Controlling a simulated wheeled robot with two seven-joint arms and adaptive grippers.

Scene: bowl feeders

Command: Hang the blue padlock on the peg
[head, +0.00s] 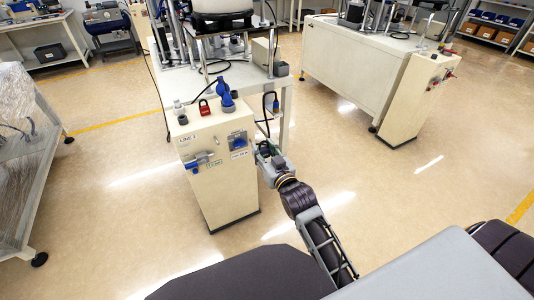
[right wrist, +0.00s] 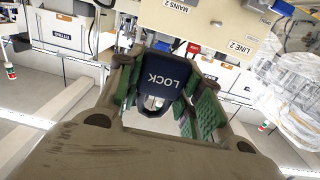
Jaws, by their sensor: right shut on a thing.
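The blue padlock (right wrist: 165,75), marked LOCK, shows in the right wrist view between the green-padded fingers of my right gripper (right wrist: 163,97), which is shut on it. The lettering is upside down in that view. In the head view my right gripper (head: 265,150) is beside the right side of the LINE 2 cabinet (head: 215,180), near its upper front edge. The padlock cannot be made out there. My left gripper is not in view.
A red padlock (head: 204,107) and a blue fitting (head: 226,98) are on the cabinet top. A blue rotary switch (head: 238,143) and a grey valve (head: 201,160) project from its front. A machine table (head: 235,80) stands behind.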

